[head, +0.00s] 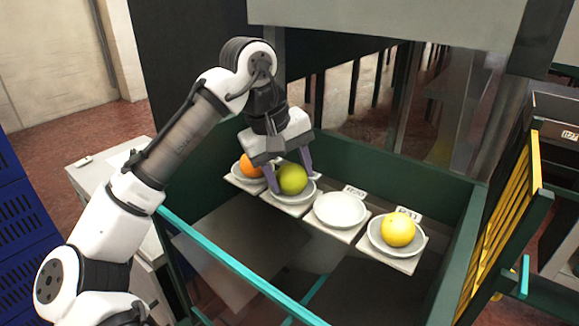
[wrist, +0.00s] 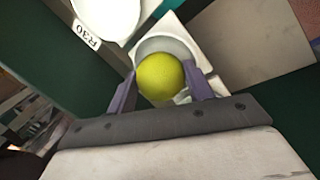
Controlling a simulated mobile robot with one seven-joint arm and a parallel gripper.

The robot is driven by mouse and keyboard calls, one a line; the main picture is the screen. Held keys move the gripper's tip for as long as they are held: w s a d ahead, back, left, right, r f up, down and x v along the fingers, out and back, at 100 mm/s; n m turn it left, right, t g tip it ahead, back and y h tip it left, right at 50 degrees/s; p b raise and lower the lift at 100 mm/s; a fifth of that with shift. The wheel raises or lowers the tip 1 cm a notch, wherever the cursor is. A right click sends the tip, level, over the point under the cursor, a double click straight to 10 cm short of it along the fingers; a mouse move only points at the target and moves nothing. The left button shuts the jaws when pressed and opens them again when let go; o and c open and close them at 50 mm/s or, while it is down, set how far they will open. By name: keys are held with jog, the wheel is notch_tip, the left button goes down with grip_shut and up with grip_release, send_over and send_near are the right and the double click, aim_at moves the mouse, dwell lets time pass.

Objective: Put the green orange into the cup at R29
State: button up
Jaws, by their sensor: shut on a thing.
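My gripper (head: 292,182) is shut on the green orange (head: 292,178), with one purple finger on each side of it. The wrist view also shows the yellow-green orange (wrist: 160,77) between the fingers (wrist: 160,88). The orange is at the second cup from the left (head: 304,196), whose pale rim also shows around it in the wrist view (wrist: 166,42). I cannot tell whether the orange rests in the cup or hangs just above it. The label of this cup is not readable, so I cannot confirm R29.
An orange-coloured fruit (head: 250,166) sits in the leftmost cup, close beside my gripper. The third cup (head: 340,209) is empty; the wrist view shows a label R30 (wrist: 87,35) beside an empty cup. A yellow fruit (head: 398,230) fills the rightmost cup. Green bin walls (head: 455,205) surround the row.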

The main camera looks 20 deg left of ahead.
aim_at(284, 169)
jog(key=shift+f, duration=0.1)
jog(key=shift+f, duration=0.1)
jog(key=o, duration=0.7)
jog(key=shift+r, duration=0.45)
jog(key=v, duration=0.1)
jog(key=b+v, duration=0.1)
jog(key=v, duration=0.2)
jog(key=shift+s+a+r, duration=0.25)
jog(key=shift+s+a, duration=0.05)
jog(key=shift+a, duration=0.15)
jog(key=s+a, duration=0.2)
jog(key=a, duration=0.1)
jog(key=s+a+b, duration=0.1)
jog(key=s+a, duration=0.1)
jog(key=a, duration=0.1)
jog(key=s+a+b, duration=0.1)
jog(key=s+a, duration=0.1)
jog(key=s, duration=0.1)
jog(key=shift+a, duration=0.4)
